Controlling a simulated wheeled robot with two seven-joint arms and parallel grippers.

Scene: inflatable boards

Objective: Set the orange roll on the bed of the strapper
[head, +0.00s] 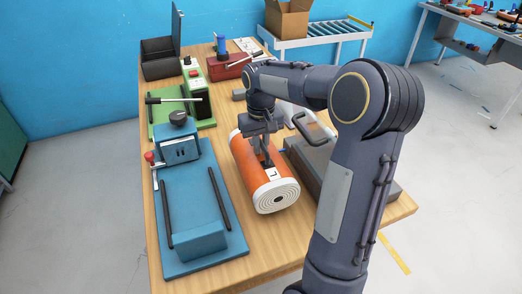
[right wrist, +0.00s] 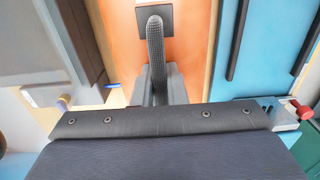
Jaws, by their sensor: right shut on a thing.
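The orange roll (head: 244,158) lies on its side on or just above the wooden table, its white spiral end facing the front. My right gripper (head: 267,160) reaches down onto its top and is shut on it, by a part the fingers hide. In the right wrist view, my right gripper (right wrist: 155,35) is against the orange roll (right wrist: 120,52), by a dark square patch. The blue machine (head: 195,205), with a flat bed, two black rails and a red-knobbed lever, stands left of the roll; I take it as the strapper. My left gripper is out of view.
A green press (head: 203,98) and a black open box (head: 158,65) stand behind the blue machine, with a red device (head: 228,68) farther back. A grey machine (head: 308,160) sits close on the roll's right. A narrow strip of bare table (head: 246,232) lies in front.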

